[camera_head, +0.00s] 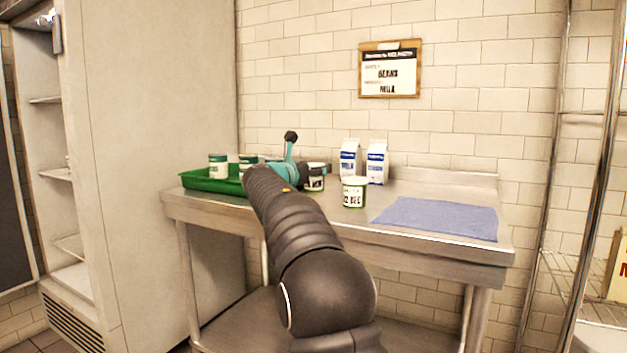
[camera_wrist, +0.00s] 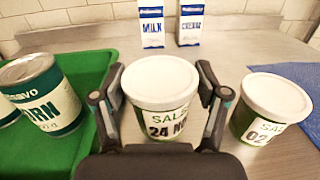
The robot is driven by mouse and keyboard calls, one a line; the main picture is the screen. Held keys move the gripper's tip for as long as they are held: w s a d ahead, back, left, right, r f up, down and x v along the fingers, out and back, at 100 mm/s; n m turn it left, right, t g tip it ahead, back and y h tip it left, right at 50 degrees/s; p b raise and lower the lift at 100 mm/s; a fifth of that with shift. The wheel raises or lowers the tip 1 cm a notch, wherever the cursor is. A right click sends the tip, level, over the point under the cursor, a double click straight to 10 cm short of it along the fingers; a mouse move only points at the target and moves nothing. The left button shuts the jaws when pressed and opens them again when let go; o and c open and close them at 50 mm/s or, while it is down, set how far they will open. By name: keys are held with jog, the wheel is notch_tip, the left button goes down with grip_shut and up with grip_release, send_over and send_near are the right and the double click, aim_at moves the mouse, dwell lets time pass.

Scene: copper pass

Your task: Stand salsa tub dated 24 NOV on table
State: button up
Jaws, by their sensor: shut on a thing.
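The salsa tub marked 24 NOV (camera_wrist: 160,90), white-lidded with a green and white label, is upright between the fingers of my gripper (camera_wrist: 160,108), which is shut on it. In the head view the tub (camera_head: 315,180) shows partly behind my gripper (camera_head: 306,174), just right of the green tray. The steel table (camera_head: 335,215) is beneath it. I cannot tell whether the tub's base touches the tabletop. A second salsa tub, marked 02 DEC (camera_wrist: 266,108), stands upright on the table to its right; it also shows in the head view (camera_head: 355,193).
A green tray (camera_wrist: 92,70) with corn cans (camera_wrist: 48,92) lies left of the held tub. Milk (camera_head: 350,160) and cream (camera_head: 377,163) cartons stand at the back. A blue cloth (camera_head: 437,218) lies on the right. A clipboard (camera_head: 390,70) hangs on the wall.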

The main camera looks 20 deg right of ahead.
jog(key=shift+f+b, duration=0.3)
jog(key=shift+f, duration=0.85)
jog(key=shift+f, duration=0.15)
jog(key=o, duration=1.3)
jog(key=shift+o, duration=0.2)
jog(key=v, duration=1.2)
